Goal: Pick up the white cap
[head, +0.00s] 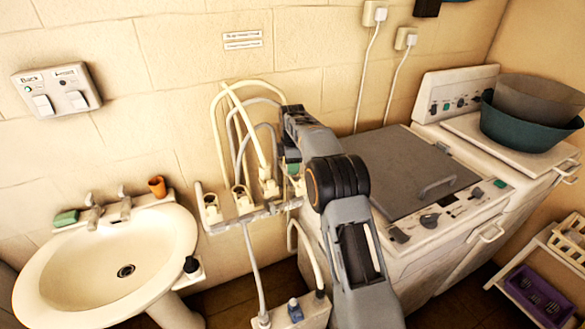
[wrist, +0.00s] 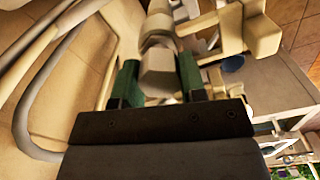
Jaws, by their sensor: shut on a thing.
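My gripper (head: 292,170) is at the right end of the hose rack on the wall, mostly hidden behind my own arm in the head view. In the wrist view its two green fingers (wrist: 158,64) are closed on a cream-white rounded piece (wrist: 158,78), which looks like the white cap. The piece sits between the fingers, in line with another cream part just beyond it. I cannot tell whether the two touch. In the head view the held piece is too hidden to make out clearly.
The rack (head: 245,215) holds several cream hose ends close to my gripper, with hoses looping above. A washbasin (head: 75,265) with an orange cup (head: 157,186) is at left. A twin-tub washer (head: 410,170) with basins (head: 525,125) is at right.

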